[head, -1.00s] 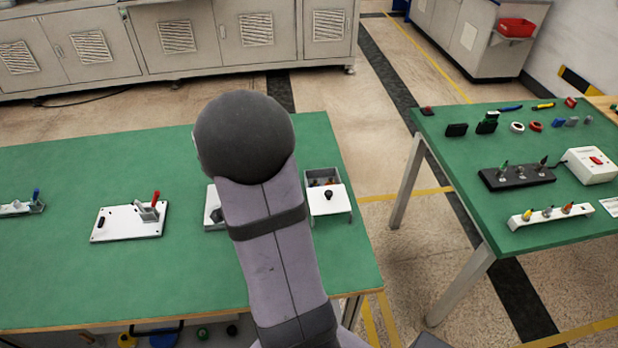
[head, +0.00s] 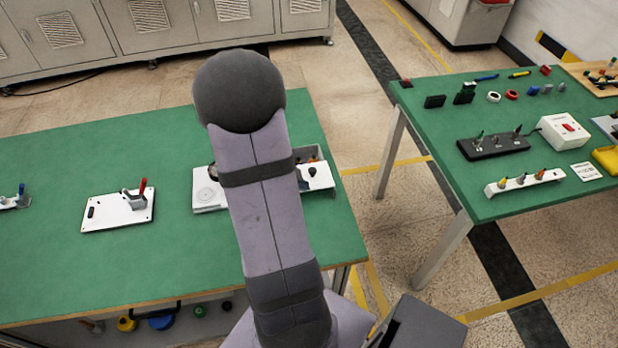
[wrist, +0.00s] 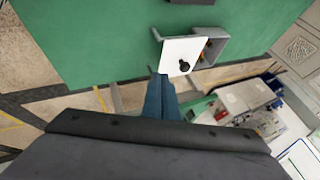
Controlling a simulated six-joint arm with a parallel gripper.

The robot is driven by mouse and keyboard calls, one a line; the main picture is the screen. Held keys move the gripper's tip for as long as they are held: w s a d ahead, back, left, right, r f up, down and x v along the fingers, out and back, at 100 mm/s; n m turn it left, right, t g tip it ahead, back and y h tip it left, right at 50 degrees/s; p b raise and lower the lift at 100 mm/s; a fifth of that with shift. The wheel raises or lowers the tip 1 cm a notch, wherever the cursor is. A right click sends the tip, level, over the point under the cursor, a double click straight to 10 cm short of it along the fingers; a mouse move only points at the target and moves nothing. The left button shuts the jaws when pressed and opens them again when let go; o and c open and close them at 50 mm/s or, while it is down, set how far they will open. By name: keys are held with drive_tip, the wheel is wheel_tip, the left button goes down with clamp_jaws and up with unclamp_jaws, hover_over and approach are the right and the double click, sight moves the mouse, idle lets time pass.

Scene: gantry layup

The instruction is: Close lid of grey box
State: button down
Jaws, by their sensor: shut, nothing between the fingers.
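The grey box (head: 312,154) stands near the right end of the left green table, partly behind my arm in the head view. Its white lid (head: 320,179) with a black knob (head: 312,171) sits off to one side, leaving part of the box uncovered with small orange items showing. In the wrist view, the lid (wrist: 178,52), knob (wrist: 184,66) and grey box wall (wrist: 222,50) show near the top centre. My gripper (wrist: 164,80) is shut and empty, its blue-grey fingers just below the lid in the picture; contact cannot be told. My arm hides it in the head view.
A white plate (head: 206,198) lies left of the box, partly behind my arm. Another white plate with a red-handled clamp (head: 110,212) is further left. A second green table (head: 540,200) with several small parts stands right, across a floor gap.

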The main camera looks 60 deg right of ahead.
sight(313, 174)
drive_tip(key=d+f, duration=0.2)
drive_tip(key=w+d+f, duration=0.1)
drive_tip(key=d+f, duration=0.1)
drive_tip(key=d, duration=0.1)
drive_tip(key=shift+d+f+p, duration=0.2)
drive_tip(key=shift+d+p, duration=0.1)
drive_tip(key=shift+w+d+f, duration=0.1)
drive_tip(key=shift+w+d, duration=0.35)
drive_tip(key=shift+d, duration=0.1)
drive_tip(key=shift+w+d+r+p, duration=0.25)
drive_tip(key=shift+w+d+p, duration=0.15)
drive_tip(key=shift+p, duration=0.55)
drive_tip(key=w+d+p, duration=0.5)
drive_tip(key=p, duration=0.1)
drive_tip(key=shift+w+d+f+p, duration=0.1)
drive_tip(key=shift+w+d+p, duration=0.3)
drive_tip(key=shift+w+p, duration=0.1)
